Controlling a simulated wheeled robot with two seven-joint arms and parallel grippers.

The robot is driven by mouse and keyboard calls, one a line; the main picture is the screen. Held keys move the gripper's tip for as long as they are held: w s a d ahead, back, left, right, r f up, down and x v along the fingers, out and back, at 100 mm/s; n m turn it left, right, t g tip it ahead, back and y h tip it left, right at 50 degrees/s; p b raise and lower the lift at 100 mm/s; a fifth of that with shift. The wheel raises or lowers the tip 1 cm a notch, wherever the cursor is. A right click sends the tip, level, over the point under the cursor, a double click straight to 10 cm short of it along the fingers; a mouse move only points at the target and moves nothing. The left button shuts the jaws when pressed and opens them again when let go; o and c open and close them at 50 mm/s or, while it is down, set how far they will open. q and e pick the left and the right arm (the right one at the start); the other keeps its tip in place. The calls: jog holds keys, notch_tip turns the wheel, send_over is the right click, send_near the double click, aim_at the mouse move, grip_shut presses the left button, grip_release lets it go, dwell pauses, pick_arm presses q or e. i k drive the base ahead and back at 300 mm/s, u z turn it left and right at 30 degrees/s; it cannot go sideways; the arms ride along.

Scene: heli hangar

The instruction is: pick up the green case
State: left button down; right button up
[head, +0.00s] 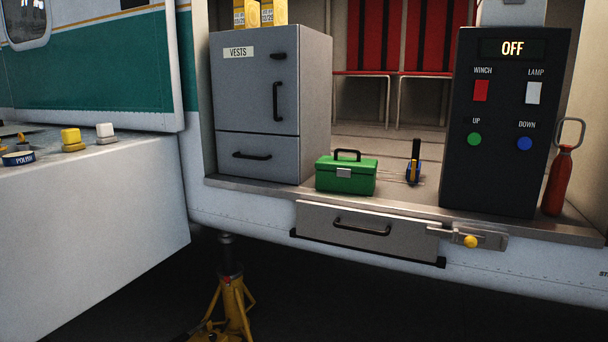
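The green case (346,176) sits upright on the helicopter's cabin floor, near the sill, in the head view. It has a black handle on top and a silver latch on its front. It stands just right of the grey vests cabinet, with a small gap to the things on its right. Neither of my grippers shows in the head view.
The grey vests cabinet (258,105) stands left of the case. A blue-and-black tool (413,165), a dark control box (505,125) reading OFF and a red bottle (558,182) stand to the right. A drawer (345,232) is below the sill. A yellow jack (230,300) stands underneath.

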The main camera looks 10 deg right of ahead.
aim_at(357, 176)
jog(key=u, duration=0.55)
jog(key=i, duration=0.95)
jog(key=z, duration=0.45)
jog(key=i, duration=0.85)
jog(key=z, duration=0.8)
